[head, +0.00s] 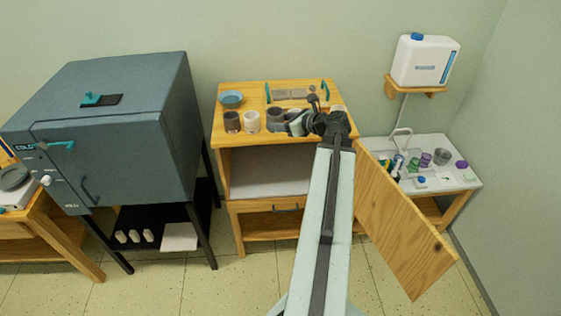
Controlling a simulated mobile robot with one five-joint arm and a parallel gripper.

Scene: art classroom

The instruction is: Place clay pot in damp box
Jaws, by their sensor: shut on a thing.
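A grey-brown clay pot (275,115) is at the tip of my gripper (287,121), at the top of the wooden cabinet. My gripper is shut on it; the fingers are small and partly hidden by my wrist. I cannot tell whether the pot touches the cabinet top. The damp box appears to be the wooden cabinet's open compartment (265,170), with a pale, bare floor visible. Its wooden door (400,222) is swung open to the right. My arm crosses in front of the compartment's right side.
A dark cup (232,122), a white cup (251,122) and a blue bowl (231,99) stand on the cabinet top. A blue-grey kiln (120,130) is at left. A sink table (440,150) with several small jars is at right, behind the door.

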